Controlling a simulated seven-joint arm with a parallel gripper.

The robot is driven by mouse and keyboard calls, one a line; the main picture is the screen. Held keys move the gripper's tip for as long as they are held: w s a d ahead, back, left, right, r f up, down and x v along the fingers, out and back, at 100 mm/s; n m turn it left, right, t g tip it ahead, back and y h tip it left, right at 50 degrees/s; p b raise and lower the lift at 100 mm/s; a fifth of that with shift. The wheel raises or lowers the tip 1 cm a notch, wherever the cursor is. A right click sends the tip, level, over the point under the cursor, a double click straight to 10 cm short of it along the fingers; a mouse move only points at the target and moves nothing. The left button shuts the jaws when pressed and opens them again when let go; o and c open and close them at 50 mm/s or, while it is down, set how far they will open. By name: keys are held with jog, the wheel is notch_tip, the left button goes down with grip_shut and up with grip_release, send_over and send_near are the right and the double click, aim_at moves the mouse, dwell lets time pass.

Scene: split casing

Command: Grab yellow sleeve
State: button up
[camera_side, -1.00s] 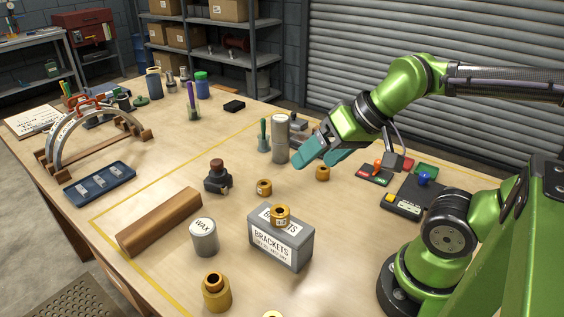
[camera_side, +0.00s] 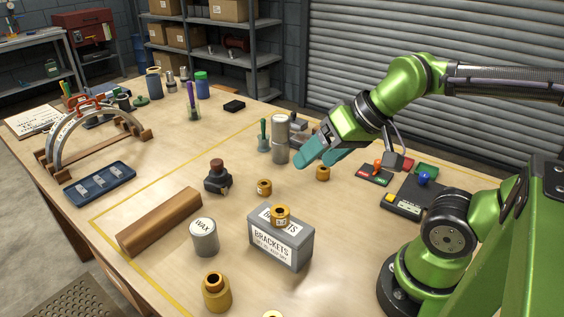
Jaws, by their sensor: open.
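Several yellow-brown sleeves are on the bench. One sleeve (camera_side: 323,173) stands just below my gripper (camera_side: 319,157), near its teal fingertips. A second small sleeve (camera_side: 264,187) stands further left. A third sleeve (camera_side: 280,216) sits on top of the grey brackets box (camera_side: 284,245). A larger one (camera_side: 215,293) stands at the front, and a yellow top (camera_side: 273,314) is cut off by the bottom edge. My gripper is open, holds nothing and hangs above the bench. I cannot tell its exact height over the nearest sleeve.
A tall grey cylinder (camera_side: 280,140) and a green-handled tool (camera_side: 263,137) stand just left of my gripper. A wax can (camera_side: 204,237), a dark stamp-like item (camera_side: 217,178) and a brown half-round block (camera_side: 160,220) lie left. A control box (camera_side: 401,204) stands right.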

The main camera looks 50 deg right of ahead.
jog(key=w+a+f+m+g+y, duration=0.3)
jog(key=w+a+f+g, duration=0.25)
jog(key=w+g, duration=0.35)
jog(key=m+g+y, duration=0.4)
jog(key=g+y, duration=0.1)
jog(key=y, duration=0.1)
send_near(212, 290)
jog(key=x, duration=0.4)
jog(key=shift+s+a+r, duration=0.1)
jog(key=shift+s+a, duration=0.1)
jog(key=shift+s, duration=0.2)
jog(key=shift+g, duration=0.3)
jog(key=shift+w+f+x, duration=0.1)
jog(key=shift+x, duration=1.25)
jog(key=shift+w+f+x, duration=0.1)
jog(key=shift+w+x, duration=0.05)
jog(key=shift+x, duration=1.2)
